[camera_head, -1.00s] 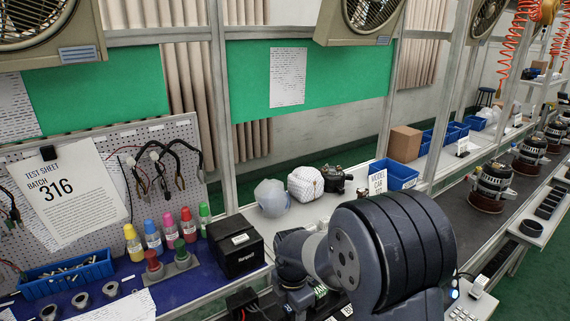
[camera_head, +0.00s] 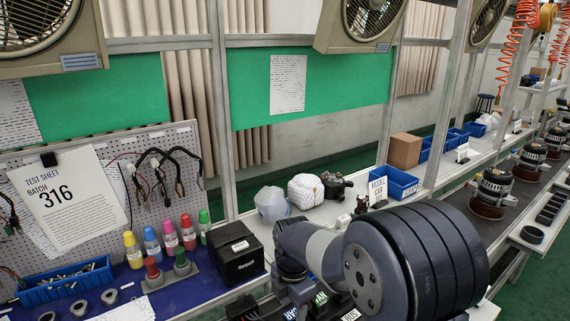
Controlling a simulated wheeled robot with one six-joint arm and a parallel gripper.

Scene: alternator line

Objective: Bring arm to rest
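My arm (camera_head: 385,262) fills the lower middle and right of the head view, its large dark rounded joint in front of the bench. My gripper is not visible; the arm's end is hidden or out of the frame. Nothing held can be seen.
Behind my arm a shelf carries a grey-white bag (camera_head: 271,203), a white wrapped part (camera_head: 306,191), a cardboard box (camera_head: 405,150) and blue bins (camera_head: 395,181). Left are a black box (camera_head: 236,252), coloured bottles (camera_head: 152,243) and a pegboard (camera_head: 105,150). Alternators (camera_head: 492,192) stand on the conveyor at right.

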